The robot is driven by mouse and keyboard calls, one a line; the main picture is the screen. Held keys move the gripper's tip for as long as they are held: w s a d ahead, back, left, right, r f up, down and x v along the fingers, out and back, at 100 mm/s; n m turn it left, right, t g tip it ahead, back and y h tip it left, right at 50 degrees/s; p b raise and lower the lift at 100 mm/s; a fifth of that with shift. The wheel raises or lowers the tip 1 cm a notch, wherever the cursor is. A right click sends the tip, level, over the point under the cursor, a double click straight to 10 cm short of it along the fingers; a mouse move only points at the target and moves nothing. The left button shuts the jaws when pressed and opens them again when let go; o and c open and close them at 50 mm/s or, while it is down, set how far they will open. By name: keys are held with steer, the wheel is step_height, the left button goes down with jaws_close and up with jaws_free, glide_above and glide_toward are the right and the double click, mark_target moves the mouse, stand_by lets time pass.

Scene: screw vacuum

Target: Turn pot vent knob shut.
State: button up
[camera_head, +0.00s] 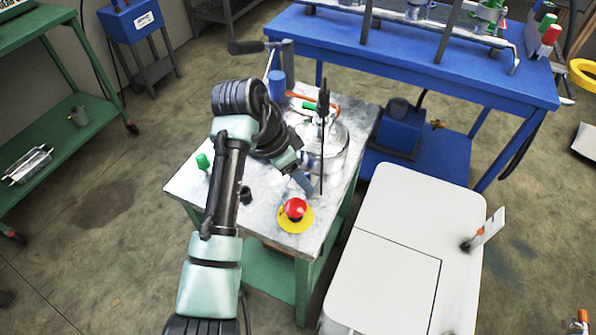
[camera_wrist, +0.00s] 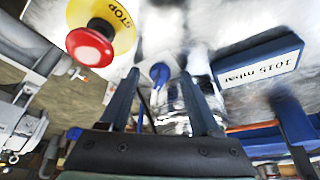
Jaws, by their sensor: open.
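The metal pot (camera_head: 338,143) stands on the small table, partly hidden by a dark upright post. It also shows in the wrist view (camera_wrist: 172,116), partly behind my fingers. A small blue knob (camera_wrist: 159,72) faces the wrist camera, between and just beyond my fingertips; I cannot tell whether they touch it. I cannot pick out this knob clearly in the head view. My gripper (camera_head: 303,183) is in front of the pot, low over the table. In the wrist view my gripper (camera_wrist: 161,76) is open, with one dark blue finger either side of the knob's line.
A red stop button (camera_head: 295,208) on a yellow disc is close below my gripper. A display reading 1015 mbar (camera_wrist: 257,62) is beside it in the wrist view. A green knob (camera_head: 203,161) is at the table's left. A blue workbench (camera_head: 420,68) stands behind.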

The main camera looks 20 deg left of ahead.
jaws_close()
steer(key=shift+r+n+p, duration=0.15)
steer(key=shift+n+p, duration=0.15)
steer(key=shift+p, duration=0.3)
steer(key=shift+s+d+r+n+y+p, duration=0.15)
steer(key=shift+n+y+p, duration=0.25)
steer(key=shift+p, duration=0.6)
steer(key=n+p, duration=0.2)
steer(key=p, duration=0.1)
steer(key=shift+d+n+t+y+p, duration=0.15)
steer(key=shift+n+t+y+p, duration=0.15)
steer(key=shift+n+t+p, duration=0.1)
steer(key=n+y+p, duration=0.1)
steer(key=n+p, duration=0.2)
steer(key=shift+d+p, duration=0.15)
steer(key=shift+p, duration=0.2)
steer(key=shift+d+f+n+y+p, duration=0.15)
steer(key=shift+n+y+p, duration=0.2)
steer(key=shift+n+p, duration=0.35)
steer(key=shift+a+f+n+y+p, duration=0.1)
steer(key=shift+n+y+p, duration=0.3)
steer(key=shift+n, duration=0.5)
